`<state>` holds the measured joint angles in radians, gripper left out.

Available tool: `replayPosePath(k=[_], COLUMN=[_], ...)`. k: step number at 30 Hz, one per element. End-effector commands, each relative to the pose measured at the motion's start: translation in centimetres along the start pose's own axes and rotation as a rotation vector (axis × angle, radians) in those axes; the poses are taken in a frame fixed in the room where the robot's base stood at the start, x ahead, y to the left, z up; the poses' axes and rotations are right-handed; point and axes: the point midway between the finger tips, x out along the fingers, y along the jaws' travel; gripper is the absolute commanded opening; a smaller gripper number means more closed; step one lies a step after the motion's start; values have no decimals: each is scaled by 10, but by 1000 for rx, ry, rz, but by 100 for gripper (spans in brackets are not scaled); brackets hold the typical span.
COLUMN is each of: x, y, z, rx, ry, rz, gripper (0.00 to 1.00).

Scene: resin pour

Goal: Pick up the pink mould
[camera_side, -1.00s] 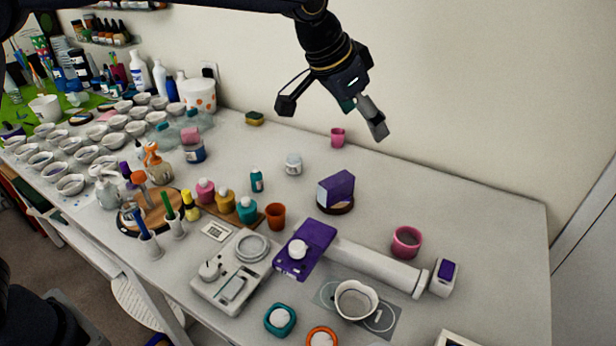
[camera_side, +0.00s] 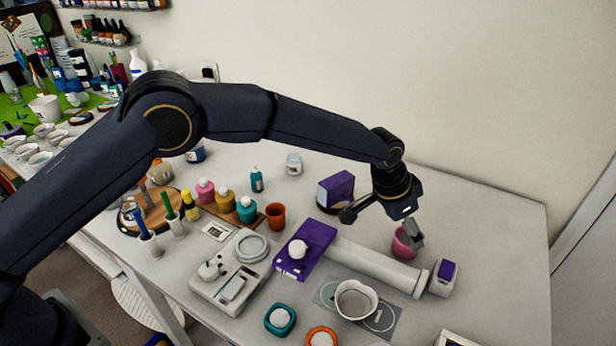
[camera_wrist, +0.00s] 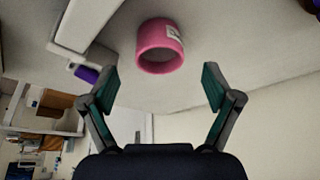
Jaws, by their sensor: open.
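The pink mould (camera_side: 401,244) is a short round ring-like cup standing on the white table at the right, partly hidden by my gripper (camera_side: 385,228) in the side view. In the wrist view the pink mould (camera_wrist: 160,46) shows whole, with a pale label on its side. It lies ahead of the gap between my fingers (camera_wrist: 160,88), roughly centred. My gripper is open and empty, with the fingers spread wide on either side. In the side view one finger overlaps the mould; I cannot tell whether it touches.
A long white roll (camera_side: 375,266) lies just in front of the mould, with a white and purple box (camera_side: 444,277) at its end. A purple box (camera_side: 336,189) stands to the left. A grey-white cup (camera_side: 355,300) stands nearer the front. The table right of the mould is clear.

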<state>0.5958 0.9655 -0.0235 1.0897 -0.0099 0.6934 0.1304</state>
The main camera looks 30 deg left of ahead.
Motion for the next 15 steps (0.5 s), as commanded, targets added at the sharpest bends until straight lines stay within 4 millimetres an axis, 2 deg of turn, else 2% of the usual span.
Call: replayPosePath(k=[9, 15], x=[45, 52], y=[1, 1], z=[-4, -4], rx=[-1, -1], ry=[-2, 0], rz=[0, 0], gripper=[88, 88])
